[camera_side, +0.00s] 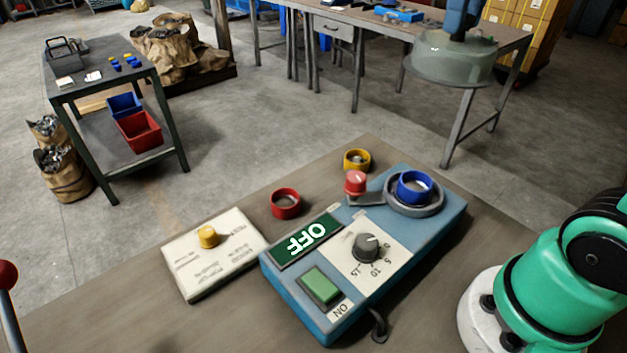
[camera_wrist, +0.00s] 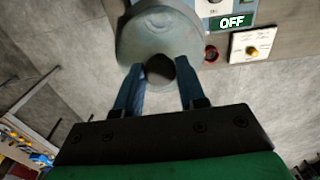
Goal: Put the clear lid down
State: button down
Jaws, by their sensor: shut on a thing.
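The clear lid (camera_side: 445,62) is a greyish see-through round cover, high at the top right of the side view. It also shows at the top of the wrist view (camera_wrist: 150,35). My gripper (camera_side: 461,22) is shut on the lid's knob, its blue fingers either side of the dark round knob in the wrist view (camera_wrist: 159,72). The lid hangs in the air, apart from the blue machine (camera_side: 350,300). The machine's round grey seat (camera_side: 432,208) is uncovered and has a blue ring (camera_side: 414,188) in it.
The machine has a red knob (camera_side: 355,182), a dial (camera_side: 367,247), a green button (camera_side: 320,287) and an OFF sign (camera_side: 307,238). A red ring (camera_side: 286,204), a yellow ring (camera_side: 357,159) and a white card block (camera_side: 213,254) with a yellow knob share the bench (camera_side: 130,320). The bench's front left is clear.

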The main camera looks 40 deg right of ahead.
jog(key=shift+w+a+r, duration=0.15)
jog(key=shift+a+r, duration=0.05)
jog(key=shift+r, duration=0.1)
jog(key=a+f+n, duration=0.3)
jog(key=a+n, duration=0.6)
jog(key=a, duration=0.6)
jog(key=a+f+n, duration=0.4)
jog(key=a+n, duration=0.5)
jog(key=a, duration=0.6)
jog(key=shift+a+f, duration=0.15)
jog(key=shift+f, duration=4.8)
jog(key=shift+a+f, duration=0.1)
jog(key=shift+f, duration=4.85)
jog(key=shift+f, duration=0.15)
jog(key=c, duration=0.5)
grip_release()
